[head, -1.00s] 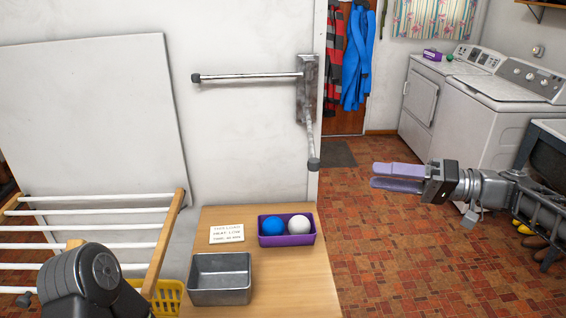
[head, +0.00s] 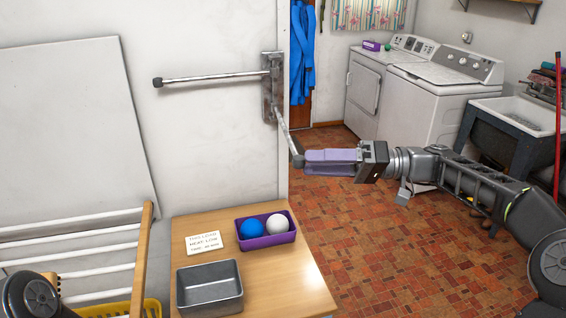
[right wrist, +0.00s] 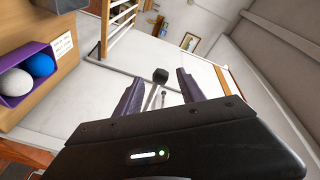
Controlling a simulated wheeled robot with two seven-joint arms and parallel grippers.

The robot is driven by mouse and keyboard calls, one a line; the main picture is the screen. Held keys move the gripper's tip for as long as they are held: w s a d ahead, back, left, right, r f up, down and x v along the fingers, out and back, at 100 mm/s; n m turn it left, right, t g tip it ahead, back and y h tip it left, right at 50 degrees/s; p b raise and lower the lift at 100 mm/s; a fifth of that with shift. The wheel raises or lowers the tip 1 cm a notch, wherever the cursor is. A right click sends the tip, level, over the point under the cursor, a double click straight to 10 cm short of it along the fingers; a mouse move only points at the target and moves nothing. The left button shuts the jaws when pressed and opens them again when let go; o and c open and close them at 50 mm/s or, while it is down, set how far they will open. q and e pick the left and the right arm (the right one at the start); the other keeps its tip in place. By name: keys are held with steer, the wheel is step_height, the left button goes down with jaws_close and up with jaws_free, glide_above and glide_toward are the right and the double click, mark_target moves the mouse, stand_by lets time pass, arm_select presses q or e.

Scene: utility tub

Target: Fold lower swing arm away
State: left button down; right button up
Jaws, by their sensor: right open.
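A metal wall bracket (head: 272,88) carries two swing arms at the end of the white wall. The upper swing arm (head: 212,78) points left along the wall. The lower swing arm (head: 284,128) slants down and outward to a dark end cap. My right gripper (head: 306,162) is open, with its purple fingers at that cap. In the right wrist view the cap (right wrist: 160,75) and rod lie between the two spread fingers (right wrist: 158,88); I cannot tell whether they touch. My left gripper is out of view; only part of my left arm shows at the lower left.
A wooden table (head: 290,270) below holds a metal pan (head: 210,288), a note card (head: 204,242) and a purple bin (head: 268,242) with a blue and a white ball. A drying rack (head: 145,255) stands left. Floor right of the table is clear.

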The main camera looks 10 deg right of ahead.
mark_target(296, 163)
steer(key=p+x, duration=0.1)
steer(key=x, duration=0.4)
steer(key=shift+a+r, duration=0.15)
steer(key=shift+a, duration=0.2)
steer(key=shift+w+a, duration=0.25)
steer(key=shift+a, duration=0.3)
jaws_close()
stand_by(0.7)
